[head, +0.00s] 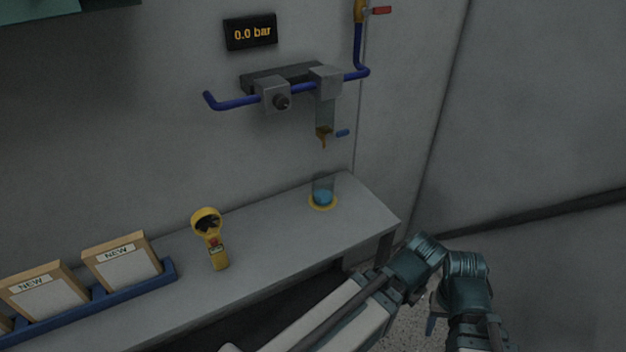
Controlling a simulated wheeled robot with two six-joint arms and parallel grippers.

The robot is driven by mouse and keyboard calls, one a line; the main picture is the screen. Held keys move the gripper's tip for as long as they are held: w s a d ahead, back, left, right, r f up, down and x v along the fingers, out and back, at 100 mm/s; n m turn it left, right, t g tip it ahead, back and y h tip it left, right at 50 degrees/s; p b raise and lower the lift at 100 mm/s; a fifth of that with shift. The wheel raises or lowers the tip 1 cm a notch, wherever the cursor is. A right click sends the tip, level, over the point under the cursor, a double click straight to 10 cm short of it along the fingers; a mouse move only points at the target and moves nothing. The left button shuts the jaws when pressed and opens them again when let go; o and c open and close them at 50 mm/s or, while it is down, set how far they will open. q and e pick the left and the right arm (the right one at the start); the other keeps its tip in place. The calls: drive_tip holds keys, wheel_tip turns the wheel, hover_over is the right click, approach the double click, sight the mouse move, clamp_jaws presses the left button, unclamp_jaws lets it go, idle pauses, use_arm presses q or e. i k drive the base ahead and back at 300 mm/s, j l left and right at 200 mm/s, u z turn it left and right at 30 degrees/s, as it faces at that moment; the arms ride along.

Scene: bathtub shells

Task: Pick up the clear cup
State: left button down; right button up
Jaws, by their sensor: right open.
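The clear cup (323,190) stands upright on the grey shelf near its right end, on a yellow ring (322,203). It has blue at its bottom, and I cannot tell whether that is liquid. My right gripper (462,333) is at the bottom right, in front of and below the shelf's right end, well apart from the cup. It points down and is open, partly cut off by the frame edge; no object shows in it. My left gripper is not in view.
Above the cup hang a clear filter bowl (325,115) with a brown tip and a blue pipe (235,103). A display (251,32) reads 0.0 bar. On the shelf (270,225) are a yellow handheld device (211,238) and a blue rack (140,287) of boxes marked NEW.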

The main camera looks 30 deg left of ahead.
sight(323, 182)
drive_tip(key=u, duration=1)
